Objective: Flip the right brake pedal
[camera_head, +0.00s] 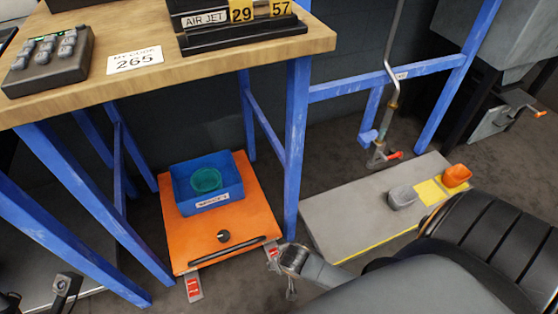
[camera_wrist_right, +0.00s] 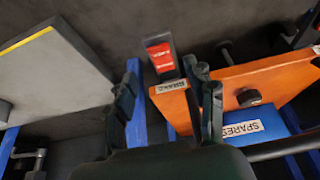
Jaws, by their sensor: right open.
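The right brake pedal (camera_head: 272,251), red-faced on a grey plate, juts from the front right edge of the orange platform (camera_head: 180,243). It also shows in the right wrist view (camera_wrist_right: 161,58), beyond the gap between my dark fingers. A similar left brake pedal (camera_head: 193,288) sits at the front left edge. My right gripper (camera_head: 289,264) is beside the right pedal, its fingers mostly hidden in the head view. In the wrist view the gripper (camera_wrist_right: 164,74) is open and empty. What seems my left gripper (camera_head: 64,288) is at the lower left; its fingers are unclear.
A blue bin (camera_head: 225,190) holding a teal bowl (camera_head: 206,180) stands on the platform, behind a black handle (camera_head: 228,254). A blue table leg (camera_head: 297,140) rises close by. A grey platform (camera_head: 340,215) with grey and orange blocks lies to the right.

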